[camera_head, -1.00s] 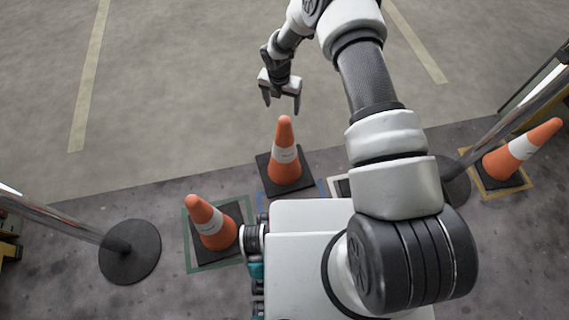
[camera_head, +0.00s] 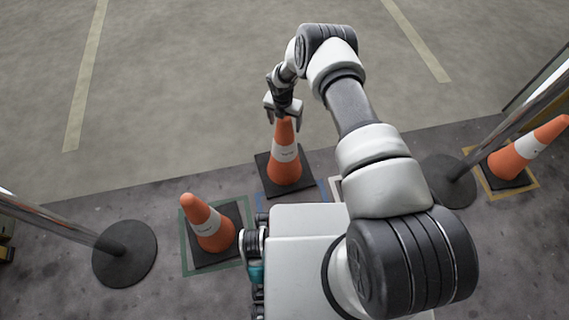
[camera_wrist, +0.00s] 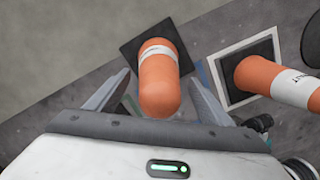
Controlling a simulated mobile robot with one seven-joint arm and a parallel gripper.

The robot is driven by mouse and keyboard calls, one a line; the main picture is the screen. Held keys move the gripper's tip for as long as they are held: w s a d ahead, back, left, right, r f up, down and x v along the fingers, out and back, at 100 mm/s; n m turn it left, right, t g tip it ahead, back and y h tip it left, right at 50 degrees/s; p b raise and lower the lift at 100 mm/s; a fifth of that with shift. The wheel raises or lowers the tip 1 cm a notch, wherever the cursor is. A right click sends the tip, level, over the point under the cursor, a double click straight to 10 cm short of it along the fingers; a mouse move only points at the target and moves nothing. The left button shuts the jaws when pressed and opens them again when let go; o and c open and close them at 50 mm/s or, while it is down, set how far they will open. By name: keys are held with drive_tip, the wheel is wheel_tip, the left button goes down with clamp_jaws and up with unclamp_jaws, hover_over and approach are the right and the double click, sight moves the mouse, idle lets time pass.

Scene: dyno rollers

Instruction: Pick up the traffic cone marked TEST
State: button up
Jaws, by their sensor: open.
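An orange traffic cone (camera_head: 285,168) with a white band stands upright on a black square base, in the middle of the head view. Its band carries small lettering that I cannot read, so I cannot tell whether it is TEST. My gripper (camera_head: 284,120) is open at the cone's tip, one finger on each side. In the wrist view the cone's rounded top (camera_wrist: 160,92) lies between the spread fingers (camera_wrist: 159,78). I cannot tell whether they touch it.
Another cone (camera_head: 210,232) stands left in a green frame, and one (camera_head: 515,155) right in a yellow frame. The wrist view shows a cone (camera_wrist: 262,74) in a white frame close by on the right. Post bases (camera_head: 125,255) flank the area. Floor beyond is clear.

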drive_tip(key=shift+f, duration=0.3)
clamp_jaws()
drive_tip(key=shift+w+r, duration=0.2)
